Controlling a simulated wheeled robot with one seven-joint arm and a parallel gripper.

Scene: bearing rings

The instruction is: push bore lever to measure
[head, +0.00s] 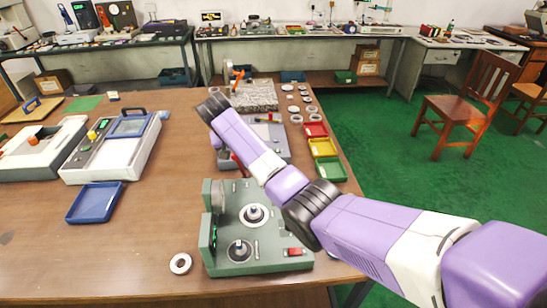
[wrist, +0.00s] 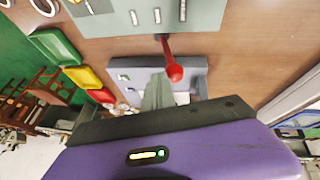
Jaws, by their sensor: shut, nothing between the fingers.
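The bore lever is a red ball-ended rod (wrist: 173,71) in the wrist view. It juts from the edge of a grey-green gauge machine (wrist: 120,18) over the table. In the head view that green machine (head: 226,262) stands at the near edge, with two round posts on top; part of the red lever (head: 238,162) shows behind it. My gripper (wrist: 159,88) is shut and empty, its grey fingers just below the red knob in the wrist view. I cannot tell whether they touch it. In the head view my gripper is hidden behind my forearm.
A blue-grey machine (head: 276,137) stands behind the lever. Red (head: 315,130), yellow (head: 322,147) and green (head: 331,170) trays line the table's right side. A loose ring (head: 173,264) lies left of the green machine. A blue tray (head: 94,203) lies farther left, with bare table between.

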